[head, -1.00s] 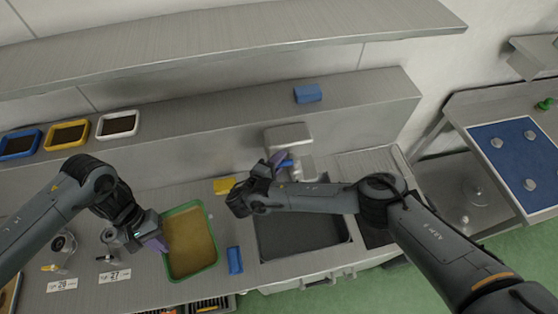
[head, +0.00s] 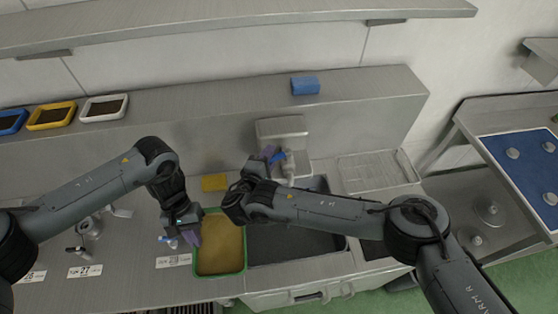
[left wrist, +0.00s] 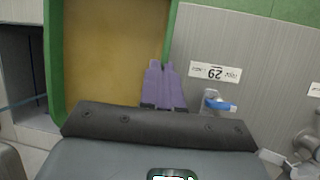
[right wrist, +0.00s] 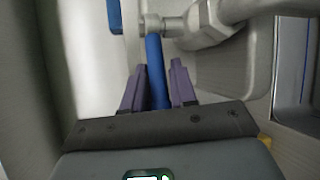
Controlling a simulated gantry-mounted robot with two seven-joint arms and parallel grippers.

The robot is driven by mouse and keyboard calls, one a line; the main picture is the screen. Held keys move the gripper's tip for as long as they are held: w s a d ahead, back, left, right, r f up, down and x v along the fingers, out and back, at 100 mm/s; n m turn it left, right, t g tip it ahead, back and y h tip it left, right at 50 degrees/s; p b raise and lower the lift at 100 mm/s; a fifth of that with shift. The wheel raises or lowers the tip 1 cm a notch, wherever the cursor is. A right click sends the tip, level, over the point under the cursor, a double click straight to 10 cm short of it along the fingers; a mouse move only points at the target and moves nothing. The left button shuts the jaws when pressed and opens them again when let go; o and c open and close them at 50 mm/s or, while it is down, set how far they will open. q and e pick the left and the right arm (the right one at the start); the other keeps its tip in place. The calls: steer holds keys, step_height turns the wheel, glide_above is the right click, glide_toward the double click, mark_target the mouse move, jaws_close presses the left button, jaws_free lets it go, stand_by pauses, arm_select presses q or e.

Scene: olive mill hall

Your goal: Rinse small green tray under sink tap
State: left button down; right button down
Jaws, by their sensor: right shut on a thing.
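The green tray (head: 243,262) with a yellow-brown inside is just left of the sink (head: 290,245) in the head view. My left gripper (head: 193,238) is at its left side. In the left wrist view, the purple fingers (left wrist: 166,85) are close together over the tray's green rim (left wrist: 172,22). Whether the tray touches the counter is unclear. My right gripper (head: 270,155) is at the tap (head: 290,172) behind the sink. In the right wrist view, its fingers (right wrist: 158,90) are shut on the tap's blue handle (right wrist: 154,60). No water shows.
A yellow block (head: 214,183) lies on the counter behind the tray. A blue block (head: 305,86) and several small soil-filled trays (head: 103,108) stand on the back ledge. Number cards and small valves (head: 85,233) are at left. A ribbed drainboard (head: 375,170) is right of the sink.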

steer(key=c, duration=1)
jaws_free()
arm_select(q)
steer(key=shift+r, duration=0.1)
steer(key=shift+r+p, duration=0.2)
steer(key=shift+p, duration=0.1)
arm_select(e)
steer(key=shift+s+a+r, duration=0.15)
steer(key=shift+s, duration=0.15)
arm_select(q)
steer(key=shift+r+p, duration=2.05)
arm_select(e)
steer(key=v, duration=1.1)
steer(key=shift+s, duration=0.2)
